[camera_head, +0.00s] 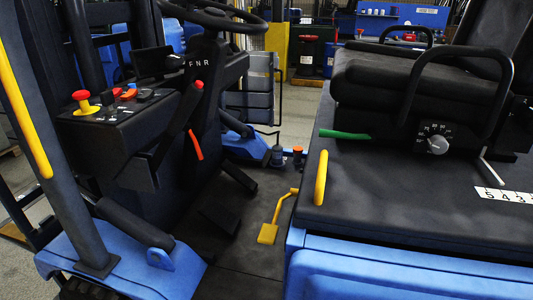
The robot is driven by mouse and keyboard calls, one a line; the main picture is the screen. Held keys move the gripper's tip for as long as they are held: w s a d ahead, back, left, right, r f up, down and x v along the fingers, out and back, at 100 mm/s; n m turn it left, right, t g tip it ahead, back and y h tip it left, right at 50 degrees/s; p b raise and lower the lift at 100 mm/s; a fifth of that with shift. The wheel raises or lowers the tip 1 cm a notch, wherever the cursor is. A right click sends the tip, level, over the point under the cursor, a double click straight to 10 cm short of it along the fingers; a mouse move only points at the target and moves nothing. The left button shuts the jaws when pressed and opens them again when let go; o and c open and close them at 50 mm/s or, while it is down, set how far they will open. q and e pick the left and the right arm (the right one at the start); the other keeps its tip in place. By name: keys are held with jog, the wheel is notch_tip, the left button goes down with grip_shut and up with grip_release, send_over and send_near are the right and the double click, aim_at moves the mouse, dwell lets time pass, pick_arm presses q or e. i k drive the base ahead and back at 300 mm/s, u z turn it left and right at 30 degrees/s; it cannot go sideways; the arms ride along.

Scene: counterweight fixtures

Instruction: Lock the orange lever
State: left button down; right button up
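The orange lever (195,145) is a short, slim handle on the right side of the dark steering console (165,150). It slants, with its upper end to the left and its lower end down to the right. Where it joins the console is too dark and small to make out, and I cannot tell whether it is locked. Neither my left nor my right gripper is in view.
A red-tipped black lever (199,84) stands just above. The steering wheel (213,16) is over the console. A red button (81,95) sits to the left. A yellow pedal (268,233) is on the floor. The black seat (420,78) and a green handle (345,134) are right.

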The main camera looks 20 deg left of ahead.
aim_at(188, 127)
jog(key=z, duration=1.35)
jog(key=k, duration=1)
jog(key=u, duration=1.55)
jog(key=i, duration=0.55)
jog(key=u, duration=0.05)
